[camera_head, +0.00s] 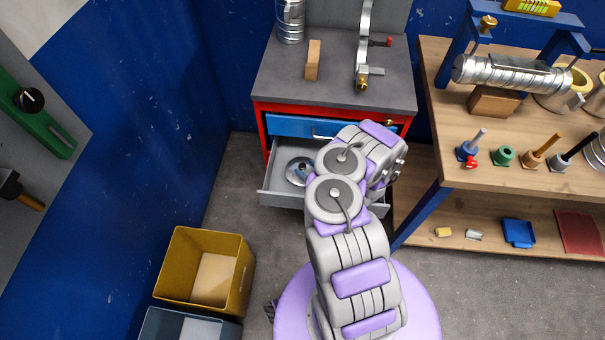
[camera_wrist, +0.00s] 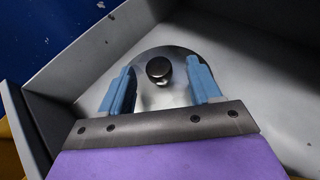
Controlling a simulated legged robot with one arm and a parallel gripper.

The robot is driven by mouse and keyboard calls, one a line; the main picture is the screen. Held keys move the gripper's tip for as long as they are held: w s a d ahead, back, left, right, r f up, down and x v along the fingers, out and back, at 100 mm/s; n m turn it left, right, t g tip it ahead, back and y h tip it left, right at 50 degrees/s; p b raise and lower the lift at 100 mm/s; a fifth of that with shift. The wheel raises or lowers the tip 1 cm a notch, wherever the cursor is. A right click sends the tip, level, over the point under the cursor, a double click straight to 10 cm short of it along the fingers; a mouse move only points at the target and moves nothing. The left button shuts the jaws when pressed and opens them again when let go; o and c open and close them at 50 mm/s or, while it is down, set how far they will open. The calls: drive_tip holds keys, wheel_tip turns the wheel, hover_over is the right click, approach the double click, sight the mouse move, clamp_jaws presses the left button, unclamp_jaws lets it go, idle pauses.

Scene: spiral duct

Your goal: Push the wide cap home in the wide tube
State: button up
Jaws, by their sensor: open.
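A round metal disc with a black knob (camera_wrist: 158,69), which looks like a cap, lies in the open grey drawer (camera_wrist: 85,62). The disc also shows in the head view (camera_head: 292,172), partly hidden by my arm. My gripper (camera_wrist: 160,78) is open, its two blue fingers over the disc on either side of the knob; I cannot tell whether they touch the disc. A ribbed metal spiral tube (camera_head: 510,74) lies across the wooden bench at right. Another shiny metal tube (camera_head: 290,20) stands upright on the cabinet top. I cannot tell which is the wide tube.
The drawer belongs to a red cabinet (camera_head: 262,125) with a grey top (camera_head: 335,85), holding a wooden block (camera_head: 313,60) and a clamp-like metal tool (camera_head: 363,50). Several small tools stand on the bench (camera_head: 445,75). A yellow bin (camera_head: 175,262) is on the floor at left.

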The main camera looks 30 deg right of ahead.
sight(305, 168)
drive_tip(key=b+x, duration=0.1)
drive_tip(key=x, duration=0.2)
drive_tip(key=shift+w, duration=0.1)
clamp_jaws()
idle(0.5)
